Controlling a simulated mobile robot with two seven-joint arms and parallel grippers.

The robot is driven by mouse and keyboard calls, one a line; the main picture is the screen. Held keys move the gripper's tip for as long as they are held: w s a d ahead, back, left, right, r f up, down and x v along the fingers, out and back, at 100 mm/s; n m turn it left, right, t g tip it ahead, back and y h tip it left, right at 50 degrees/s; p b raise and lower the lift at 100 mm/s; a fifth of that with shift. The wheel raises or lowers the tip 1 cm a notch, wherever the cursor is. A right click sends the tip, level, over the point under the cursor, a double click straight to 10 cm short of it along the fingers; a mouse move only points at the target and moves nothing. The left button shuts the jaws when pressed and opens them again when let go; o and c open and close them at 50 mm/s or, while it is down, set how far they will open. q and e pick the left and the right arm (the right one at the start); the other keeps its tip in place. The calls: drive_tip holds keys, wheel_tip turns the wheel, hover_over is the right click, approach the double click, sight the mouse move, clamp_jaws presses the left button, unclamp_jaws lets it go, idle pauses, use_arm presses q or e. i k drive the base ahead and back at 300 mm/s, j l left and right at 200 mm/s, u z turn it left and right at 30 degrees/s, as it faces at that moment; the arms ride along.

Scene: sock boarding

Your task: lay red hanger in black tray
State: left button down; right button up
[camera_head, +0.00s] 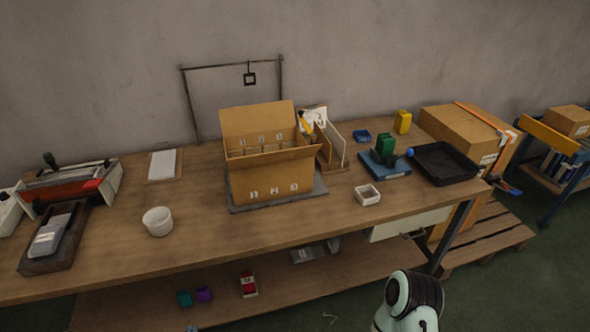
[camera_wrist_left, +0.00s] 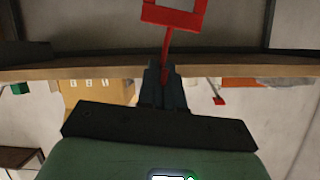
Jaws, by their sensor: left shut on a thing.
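The black tray (camera_head: 447,164) lies on the right end of the wooden workbench in the head view; it looks empty. The red hanger (camera_wrist_left: 174,17) shows in the left wrist view, with a square frame on a thin stem. My left gripper (camera_wrist_left: 166,78) is shut on the end of the stem, and the frame sticks out from the fingers. The fingers hide the gripped end. I cannot make out the left gripper or the red hanger in the head view. My right gripper is in neither view.
A blue block with a green piece (camera_head: 385,158) stands just left of the tray. A numbered cardboard box (camera_head: 270,180) stands mid-bench. A small white box (camera_head: 367,195) and a white cup (camera_head: 158,221) are near the front.

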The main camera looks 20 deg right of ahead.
sight(440, 166)
drive_tip(key=l, duration=0.6)
drive_tip(key=i+l+z, duration=0.1)
drive_tip(key=l, duration=1.15)
drive_tip(key=i+l+z, duration=0.1)
drive_tip(key=l, duration=1.15)
drive_tip(key=i+l+z, duration=0.1)
drive_tip(key=l, duration=0.5)
drive_tip(key=i, duration=0.05)
